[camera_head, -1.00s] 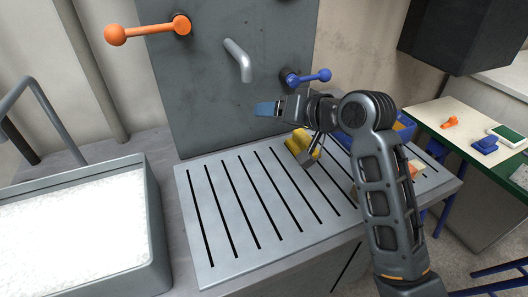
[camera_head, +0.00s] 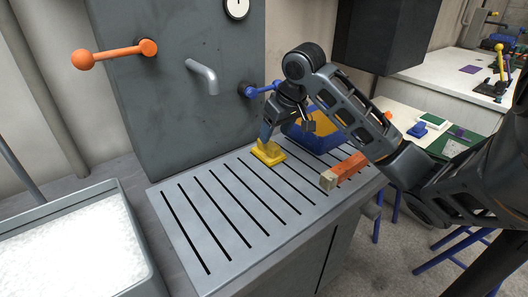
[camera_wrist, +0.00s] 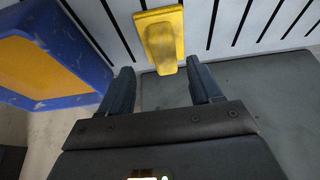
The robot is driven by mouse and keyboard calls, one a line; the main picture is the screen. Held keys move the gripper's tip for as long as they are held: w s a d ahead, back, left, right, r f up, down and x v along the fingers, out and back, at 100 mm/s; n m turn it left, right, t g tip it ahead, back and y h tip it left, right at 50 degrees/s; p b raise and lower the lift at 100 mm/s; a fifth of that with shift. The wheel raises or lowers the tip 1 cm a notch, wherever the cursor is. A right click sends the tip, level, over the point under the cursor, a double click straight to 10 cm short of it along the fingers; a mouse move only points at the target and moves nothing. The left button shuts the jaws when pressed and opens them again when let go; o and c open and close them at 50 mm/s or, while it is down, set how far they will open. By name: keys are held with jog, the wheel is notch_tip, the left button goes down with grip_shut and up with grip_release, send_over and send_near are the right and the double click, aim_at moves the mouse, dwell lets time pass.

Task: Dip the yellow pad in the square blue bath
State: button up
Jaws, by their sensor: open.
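The yellow pad (camera_head: 268,153) lies on the slotted grey worktop, with a raised grip on its upper side. The blue bath (camera_head: 308,143) stands right of the pad, partly hidden behind my arm. In the wrist view a blue rim around a dull yellow area, seemingly the bath (camera_wrist: 95,75), is at the left.
An orange block with a pale end (camera_head: 343,171) lies on the slotted worktop (camera_head: 225,225) in front of the bath. A grey tub of white material (camera_head: 75,245) is at the left. A grey spout (camera_head: 203,75), an orange lever (camera_head: 115,53) and a blue lever (camera_head: 262,88) project from the back panel.

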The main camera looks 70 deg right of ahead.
jog(key=x, duration=0.2)
jog(key=p+x, duration=0.1)
jog(key=x, duration=0.2)
jog(key=shift+w+a+f, duration=0.1)
jog(key=shift+w+f, duration=0.1)
jog(key=shift+w, duration=0.25)
jog(key=shift+c, duration=0.4)
jog(key=c, duration=1)
jog(key=shift+r, duration=0.1)
jog(key=shift+r, duration=0.5)
notch_tip(320, 180, up, 3)
jog(key=shift+f+b, duration=0.25)
jog(key=shift+b, duration=0.05)
jog(key=s+d+r, duration=0.2)
jog(key=s, duration=0.1)
jog(key=s+d+r+b, duration=0.1)
jog(key=s+d+r, duration=0.1)
jog(key=s+r, duration=0.1)
jog(key=s+d+r, duration=0.2)
jog(key=s, duration=0.2)
jog(key=shift+d+r+b, duration=0.1)
jog(key=shift+r+b, duration=0.1)
jog(key=shift+b, duration=0.1)
